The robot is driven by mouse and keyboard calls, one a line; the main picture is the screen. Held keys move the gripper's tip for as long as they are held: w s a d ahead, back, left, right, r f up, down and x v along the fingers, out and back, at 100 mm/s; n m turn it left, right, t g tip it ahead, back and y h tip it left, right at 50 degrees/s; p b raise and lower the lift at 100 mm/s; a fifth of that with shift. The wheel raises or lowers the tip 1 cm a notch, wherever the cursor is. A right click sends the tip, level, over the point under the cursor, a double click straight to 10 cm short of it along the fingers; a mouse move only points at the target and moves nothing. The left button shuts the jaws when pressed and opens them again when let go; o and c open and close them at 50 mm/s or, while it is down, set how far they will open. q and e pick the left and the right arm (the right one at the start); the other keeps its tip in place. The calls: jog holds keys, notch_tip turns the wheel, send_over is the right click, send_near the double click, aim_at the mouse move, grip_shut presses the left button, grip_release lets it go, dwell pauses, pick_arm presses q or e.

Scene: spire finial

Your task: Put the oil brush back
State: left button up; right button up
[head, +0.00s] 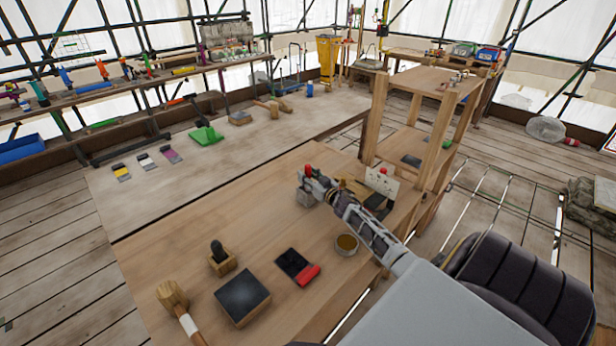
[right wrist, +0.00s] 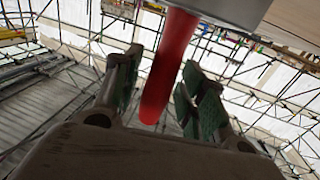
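A red handle (head: 308,170) stands upright on a grey block (head: 305,199) on the wooden bench; I cannot tell whether it is the oil brush. My right gripper (head: 312,184) is level at this handle. In the right wrist view the red handle (right wrist: 168,75) is between the green-padded fingers (right wrist: 160,80), with a gap showing on the left; the fingers look apart. A round tin (head: 346,244) with brown contents stands near the forearm. A black piece with a red end (head: 297,267) lies on the bench. My left gripper is not in view.
A white card (head: 382,181) and dark items are just beyond my right gripper. The bench's middle left is clear.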

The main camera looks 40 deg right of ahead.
jog(key=shift+r, duration=0.15)
dwell(0.3)
jog(key=s, duration=1.2)
jog(key=shift+a, duration=0.4)
dwell(1.2)
